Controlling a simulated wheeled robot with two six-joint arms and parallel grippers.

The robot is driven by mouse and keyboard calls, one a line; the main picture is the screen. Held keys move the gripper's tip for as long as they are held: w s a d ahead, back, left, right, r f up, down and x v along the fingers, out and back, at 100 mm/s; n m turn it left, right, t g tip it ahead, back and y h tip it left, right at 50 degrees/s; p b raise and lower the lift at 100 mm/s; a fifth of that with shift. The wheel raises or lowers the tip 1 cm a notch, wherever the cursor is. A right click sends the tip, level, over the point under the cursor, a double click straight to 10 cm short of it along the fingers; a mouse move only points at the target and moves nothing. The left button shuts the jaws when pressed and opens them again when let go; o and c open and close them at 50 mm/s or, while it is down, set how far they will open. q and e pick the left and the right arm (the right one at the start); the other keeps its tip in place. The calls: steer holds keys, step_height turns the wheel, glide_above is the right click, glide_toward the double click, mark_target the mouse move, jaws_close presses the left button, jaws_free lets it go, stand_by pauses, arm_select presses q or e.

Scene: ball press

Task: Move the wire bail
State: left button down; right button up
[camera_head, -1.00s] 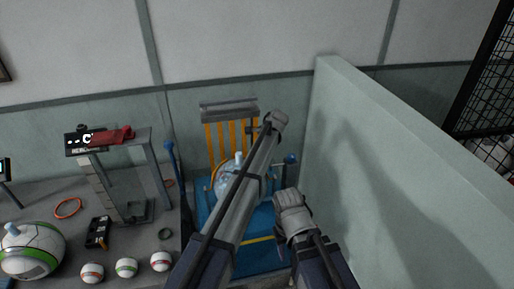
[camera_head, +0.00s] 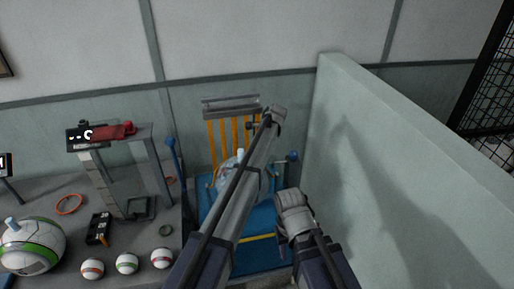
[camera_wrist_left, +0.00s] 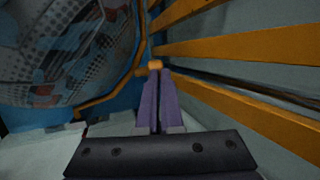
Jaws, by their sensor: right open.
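The wire bail (camera_wrist_left: 100,104) is a thin orange rod in the left wrist view, running beside a large blue patterned ball (camera_wrist_left: 60,50) to an end at my fingertips. My left gripper (camera_wrist_left: 155,72) has its two purple fingers nearly together, closed on that end. In the head view a pale blue ball (camera_head: 224,180) sits in front of the orange slats (camera_head: 214,140), partly covered by my left arm. The left gripper and most of the bail are hidden there. My right gripper (camera_head: 291,203) is open and empty, to the right of my left arm, above the blue base (camera_head: 262,222).
A pale green wall (camera_head: 390,170) closes off the right side. On the left, a grey table (camera_head: 60,200) carries a stand (camera_head: 160,165), a large striped ball (camera_head: 32,246) and several small balls. Blue-knobbed levers (camera_head: 171,143) flank the ball station.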

arm_select(q)
steer(key=shift+d+r+p, duration=0.1)
steer(key=shift+r+p, duration=0.4)
steer(key=shift+p, duration=0.1)
steer(key=w+p+v, duration=0.1)
steer(key=p+v, duration=1.1)
steer(key=v, duration=0.1)
steer(key=shift+r, duration=0.15)
steer(key=s+a+f+n+g+h, duration=0.1)
steer(key=s+a+n, duration=0.35)
steer(key=s, duration=0.75)
steer(key=s+a+n+h, duration=0.2)
steer(key=s+a+n, duration=0.25)
steer(key=s, duration=0.85)
steer(key=s+a+f+n+g+h, duration=0.1)
steer(key=s+a+n, duration=0.35)
steer(key=s, duration=0.75)
steer(key=s+d+f+m+g+y+b, duration=0.1)
steer(key=s+d+f+m+b, duration=0.2)
steer(key=s+d+f+b, duration=0.3)
steer(key=d+f+b, duration=0.4)
steer(key=d, duration=0.1)
steer(key=shift+s, duration=0.2)
